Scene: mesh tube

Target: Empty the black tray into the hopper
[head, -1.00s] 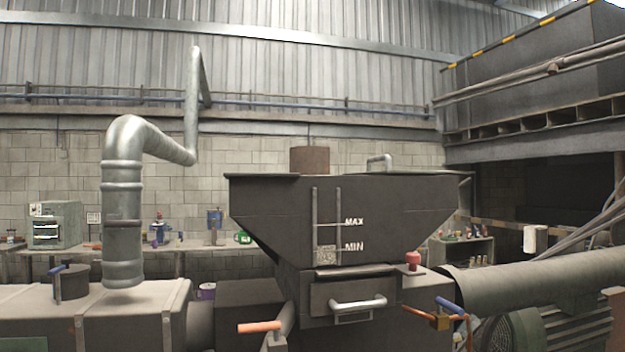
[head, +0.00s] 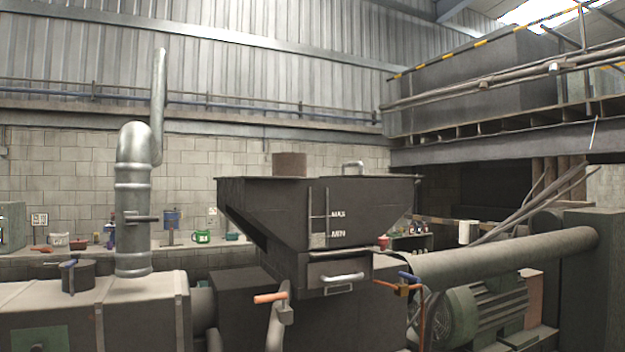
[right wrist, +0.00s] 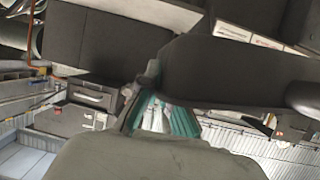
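The hopper (head: 275,207) is a dark, wide-topped funnel with MAX and MIN marks, standing at the middle of the head view. A drawer front with a light handle (head: 342,278) sits below it. Its inside is hidden from this height. I cannot make out the black tray in either view. Neither gripper shows in the head view. Large dark parts, probably of my right gripper (right wrist: 150,82), fill much of the right wrist view. Whether they are open, shut or holding something I cannot tell.
A grey vertical pipe (head: 133,215) stands left of the hopper. A thick horizontal pipe (head: 500,257) and a green motor (head: 485,308) lie to the right. A workbench runs behind.

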